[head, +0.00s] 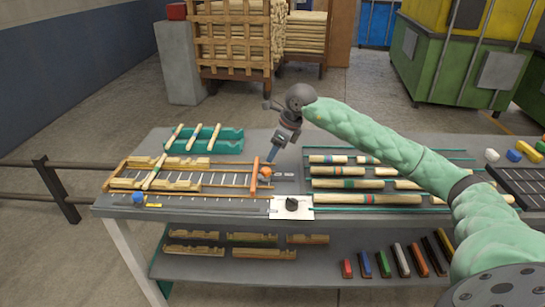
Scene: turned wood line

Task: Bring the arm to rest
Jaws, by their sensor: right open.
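My right arm (385,140), in a pale green quilted cover, reaches in from the right over the table. Its grey wrist (289,118) hangs above the back middle of the table, and my right gripper (270,158) points down and slightly left. The gripper is small in view. It is open, and I see nothing held in it. My left gripper is not in view.
The grey table (235,212) carries a wooden-railed rack (205,178) at left, a teal tray (230,143) with turned sticks, and rows of banded sticks (340,184) under my forearm. A white plate with a dark knob (291,206) sits at the front edge. A lower shelf holds wooden blocks (264,253).

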